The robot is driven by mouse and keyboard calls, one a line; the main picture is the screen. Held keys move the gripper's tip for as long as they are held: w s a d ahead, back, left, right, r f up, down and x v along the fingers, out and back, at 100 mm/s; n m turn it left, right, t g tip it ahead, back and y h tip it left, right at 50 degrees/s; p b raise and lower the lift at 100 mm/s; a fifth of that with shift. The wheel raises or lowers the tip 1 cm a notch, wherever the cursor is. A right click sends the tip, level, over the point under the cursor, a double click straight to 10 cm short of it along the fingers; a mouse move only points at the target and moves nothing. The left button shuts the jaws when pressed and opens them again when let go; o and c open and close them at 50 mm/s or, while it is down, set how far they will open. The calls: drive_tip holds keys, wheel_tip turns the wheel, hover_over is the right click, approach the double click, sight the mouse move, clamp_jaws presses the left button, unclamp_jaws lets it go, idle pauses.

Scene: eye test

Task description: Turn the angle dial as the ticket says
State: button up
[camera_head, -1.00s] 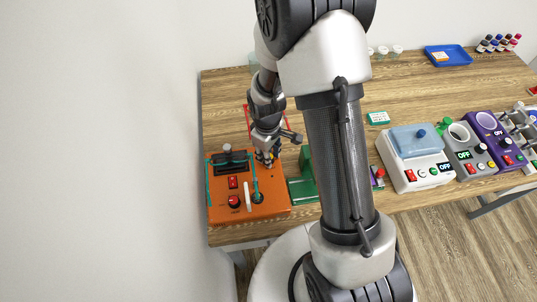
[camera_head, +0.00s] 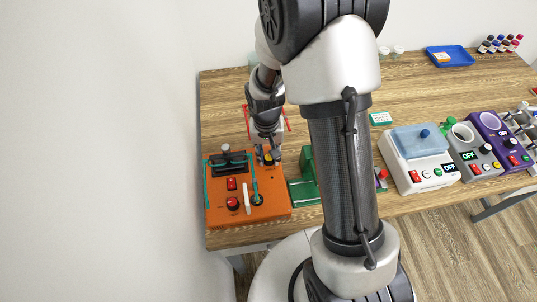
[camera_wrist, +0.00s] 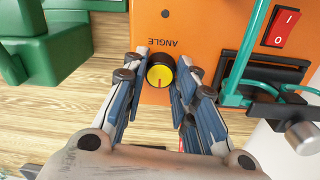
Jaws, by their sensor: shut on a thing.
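The angle dial (camera_wrist: 160,76) is a round black knob with a yellow top and a red pointer line, beside the upside-down word ANGLE on the orange machine (camera_wrist: 213,20). In the wrist view the red line runs about up and down the picture. My gripper (camera_wrist: 165,70) has one finger on each side of the dial and is shut on it. In the head view my gripper (camera_head: 268,156) is at the back right corner of the orange machine (camera_head: 270,202), covering part of the dial. I see no readable ticket.
A green stand (camera_head: 303,190) is right of the orange machine. The machine carries a red switch (camera_wrist: 282,27), teal tubing and a black clamp. A white machine with a blue lid (camera_head: 420,140), a small green-and-white item (camera_head: 381,118) and a blue tray (camera_head: 450,55) are farther right.

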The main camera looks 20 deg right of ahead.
drive_tip(key=m, duration=0.4)
drive_tip(key=shift+m+b, duration=0.3)
drive_tip(key=m, duration=0.4)
drive_tip(key=shift+d+m, duration=0.1)
drive_tip(key=shift+m, duration=0.2)
drive_tip(key=m, duration=0.9)
drive_tip(key=shift+y, duration=0.3)
drive_tip(key=shift+m, duration=0.3)
drive_tip(key=o, duration=1.1)
drive_tip(key=shift+r, duration=0.1)
